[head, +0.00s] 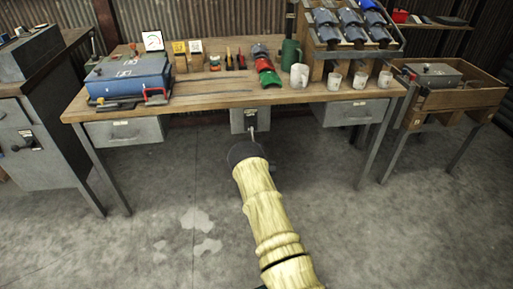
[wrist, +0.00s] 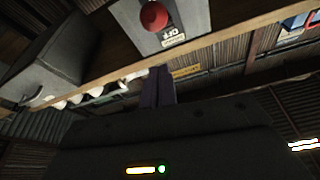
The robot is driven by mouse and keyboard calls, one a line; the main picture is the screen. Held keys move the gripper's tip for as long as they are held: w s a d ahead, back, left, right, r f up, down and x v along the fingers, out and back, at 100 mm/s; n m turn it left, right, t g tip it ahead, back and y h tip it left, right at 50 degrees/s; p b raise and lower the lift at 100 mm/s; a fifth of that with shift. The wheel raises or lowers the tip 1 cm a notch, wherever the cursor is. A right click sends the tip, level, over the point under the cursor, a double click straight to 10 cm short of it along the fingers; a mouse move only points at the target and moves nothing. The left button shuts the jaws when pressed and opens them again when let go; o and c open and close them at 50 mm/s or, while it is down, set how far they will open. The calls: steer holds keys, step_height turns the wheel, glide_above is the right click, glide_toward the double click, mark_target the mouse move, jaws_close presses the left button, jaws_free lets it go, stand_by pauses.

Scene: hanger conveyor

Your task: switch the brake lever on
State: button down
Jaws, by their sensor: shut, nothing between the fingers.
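The brake lever shows in the wrist view as a red ball knob (wrist: 154,16) on a grey box (wrist: 190,17), with a label (wrist: 174,41) that appears to read OFF. In the head view the grey box (head: 237,121) hangs under the bench's front edge, at the middle. A thin pale rod shows just below it; I cannot tell whether it is the lever. My gripper's dark fingers (wrist: 158,86) are shut and empty, just below the box in the wrist view and seemingly apart from the knob. In the head view my arm hides most of the gripper.
The wooden bench (head: 205,101) carries a blue box (head: 130,72), tools and mugs. Drawers (head: 125,131) (head: 352,112) flank the lever box under the bench top. A grey cabinet (head: 60,130) stands left and a wooden stand (head: 460,97) right. The concrete floor in front is clear.

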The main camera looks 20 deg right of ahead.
steer(key=s+a+f, duration=0.2)
steer(key=s+f, duration=0.2)
steer(key=f, duration=0.5)
steer(key=shift+w+a+r+g+y, duration=0.8)
steer(key=shift+w+r+g, duration=1.4)
steer(key=shift+r, duration=2.05)
steer(key=s+a+r+n+g+y, duration=0.1)
steer(key=s+a+r+g+y, duration=0.1)
steer(key=s+a+r+g, duration=0.35)
steer(key=s+a+r+n+g+y, duration=0.1)
steer(key=s+a+r+n+g, duration=0.2)
steer(key=s, duration=0.7)
steer(key=s+a+r+n+g+y, duration=0.15)
steer(key=s+a+r, duration=0.25)
steer(key=s, duration=0.6)
steer(key=s+a+r+n+g+y, duration=0.1)
steer(key=s+a+r+g, duration=0.25)
steer(key=s, duration=0.65)
steer(key=w+p+v, duration=0.2)
steer(key=p+v, duration=1.2)
steer(key=w+r+p+v, duration=0.1)
steer(key=w+p+v, duration=0.2)
steer(key=p+v, duration=1.1)
steer(key=shift+w+p, duration=0.4)
steer(key=shift+p, duration=0.2)
